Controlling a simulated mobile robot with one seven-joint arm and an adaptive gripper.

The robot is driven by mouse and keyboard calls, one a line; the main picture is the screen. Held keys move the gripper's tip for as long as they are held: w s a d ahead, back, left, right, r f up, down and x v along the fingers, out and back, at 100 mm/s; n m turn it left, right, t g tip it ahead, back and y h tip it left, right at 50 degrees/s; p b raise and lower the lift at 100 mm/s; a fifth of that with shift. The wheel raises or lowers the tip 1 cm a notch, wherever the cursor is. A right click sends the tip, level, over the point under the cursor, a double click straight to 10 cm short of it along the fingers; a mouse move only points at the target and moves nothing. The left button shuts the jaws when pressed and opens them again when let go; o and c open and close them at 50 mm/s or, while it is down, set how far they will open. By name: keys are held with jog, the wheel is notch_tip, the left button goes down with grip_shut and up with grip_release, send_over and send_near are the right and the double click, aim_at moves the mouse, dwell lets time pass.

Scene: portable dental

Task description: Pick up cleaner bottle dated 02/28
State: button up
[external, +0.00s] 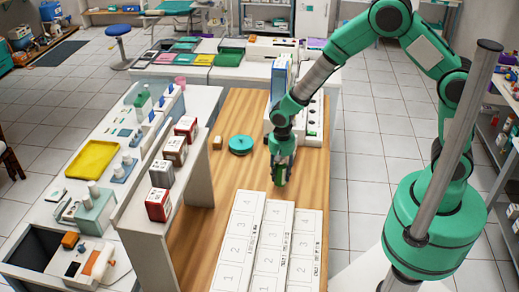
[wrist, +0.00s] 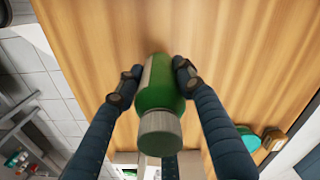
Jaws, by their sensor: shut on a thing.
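A green bottle (wrist: 159,98) with a ribbed grey-white cap (wrist: 161,132) and a pale label at one side is in the wrist view. No date can be read on it. My gripper (wrist: 153,78) is shut on the bottle, with dark fingers on both sides of its body. In the external view my gripper (external: 282,170) points down over the wooden table, behind the numbered white panels. The bottle is hard to tell apart from my green gripper there. I cannot tell whether it touches the table.
White panels with numbered cells (external: 272,235) fill the table's near end. A teal round object (external: 240,144) and a small brown block (external: 217,142) lie left of my gripper. A white rack (external: 313,120) stands close behind on the right. Several boxes (external: 160,172) line the left shelf.

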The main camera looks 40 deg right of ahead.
jog(key=s+d+r+p, duration=0.1)
jog(key=s+d, duration=0.4)
jog(key=s, duration=0.4)
jog(key=shift+s+d, duration=0.3)
jog(key=shift+s, duration=0.1)
jog(key=shift+r, duration=0.1)
